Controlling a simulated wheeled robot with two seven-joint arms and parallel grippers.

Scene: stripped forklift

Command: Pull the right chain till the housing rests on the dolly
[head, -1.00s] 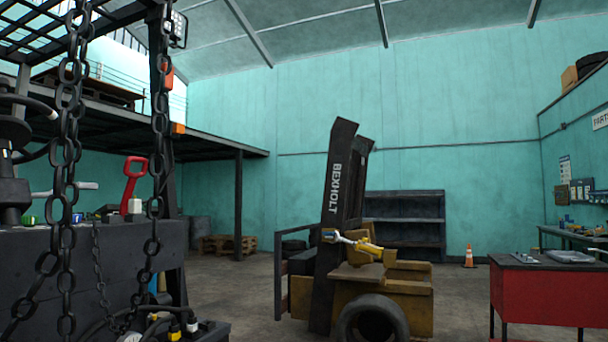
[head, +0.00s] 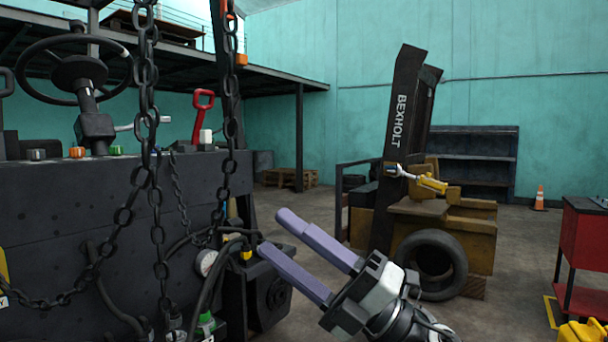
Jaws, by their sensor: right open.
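Dark chains hang in the left part of the head view. The right-hand strand (head: 229,130) hangs from the top edge and curves left at its lower end. Another heavy strand (head: 147,75) hangs to its left, with a branch sagging to the lower left. My right gripper (head: 273,230) is open, its two mauve fingers pointing up and left. It appears empty, below and to the right of the right-hand strand. A dark boxy unit with a round face (head: 278,294) sits low behind it; I cannot tell if this is the housing. I cannot make out the dolly. My left gripper is not in view.
The dark forklift body (head: 60,215) with a steering wheel (head: 75,72) and a red-handled lever (head: 203,110) fills the left. Hoses and a gauge (head: 206,262) sit below the chains. A tyre (head: 432,265) and mast (head: 405,130) stand behind my gripper.

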